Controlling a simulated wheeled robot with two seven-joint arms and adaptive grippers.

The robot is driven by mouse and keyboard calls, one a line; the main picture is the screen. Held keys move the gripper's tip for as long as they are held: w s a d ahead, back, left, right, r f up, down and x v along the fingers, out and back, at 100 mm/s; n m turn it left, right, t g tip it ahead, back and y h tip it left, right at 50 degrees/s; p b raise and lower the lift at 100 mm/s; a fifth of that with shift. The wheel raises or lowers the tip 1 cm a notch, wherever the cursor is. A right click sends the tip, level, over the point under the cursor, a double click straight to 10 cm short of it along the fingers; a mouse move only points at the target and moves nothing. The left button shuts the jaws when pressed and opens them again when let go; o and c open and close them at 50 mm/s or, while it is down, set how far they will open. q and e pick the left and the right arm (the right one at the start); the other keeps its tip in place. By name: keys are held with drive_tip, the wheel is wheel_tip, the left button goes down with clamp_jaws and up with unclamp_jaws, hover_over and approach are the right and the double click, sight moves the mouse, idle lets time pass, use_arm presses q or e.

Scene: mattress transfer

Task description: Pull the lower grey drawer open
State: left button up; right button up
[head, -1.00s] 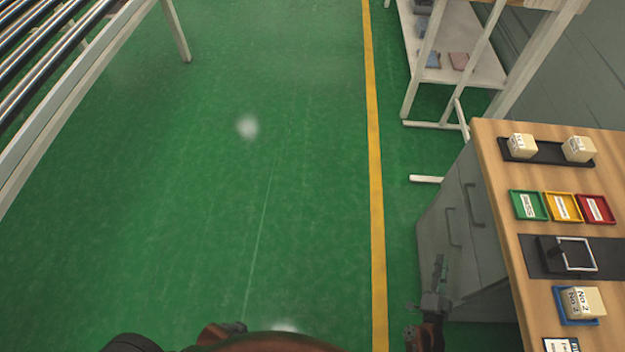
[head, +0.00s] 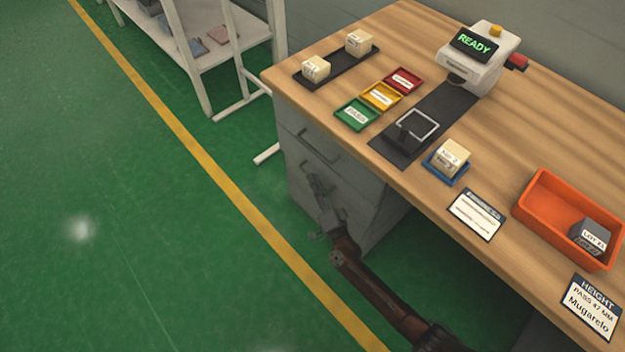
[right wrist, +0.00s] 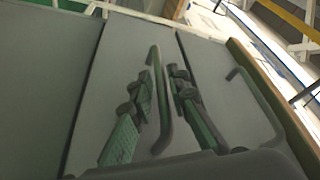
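The grey drawer cabinet (head: 375,205) stands under the wooden bench, its drawers shut. The upper drawer's bar handle (head: 320,152) shows above my right gripper (head: 317,183); it also appears at right in the right wrist view (right wrist: 262,100). The lower grey drawer (right wrist: 115,75) has a bar handle (right wrist: 158,95). In the right wrist view, my right gripper (right wrist: 164,72) is open at the lower drawer, with that handle between its two fingers. A gap shows beside the handle; contact cannot be told. In the head view the gripper largely hides this handle. My left gripper is not in view.
The wooden bench (head: 540,130) above carries small trays, boxes, a device reading READY (head: 480,55) and an orange bin (head: 545,205). A white shelf rack (head: 225,50) stands behind the cabinet. Green floor (head: 120,200) left of the cabinet is clear.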

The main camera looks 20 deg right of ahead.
drive_tip(key=shift+w+r, duration=0.1)
drive_tip(key=shift+w, duration=0.2)
drive_tip(key=shift+c, duration=0.5)
clamp_jaws()
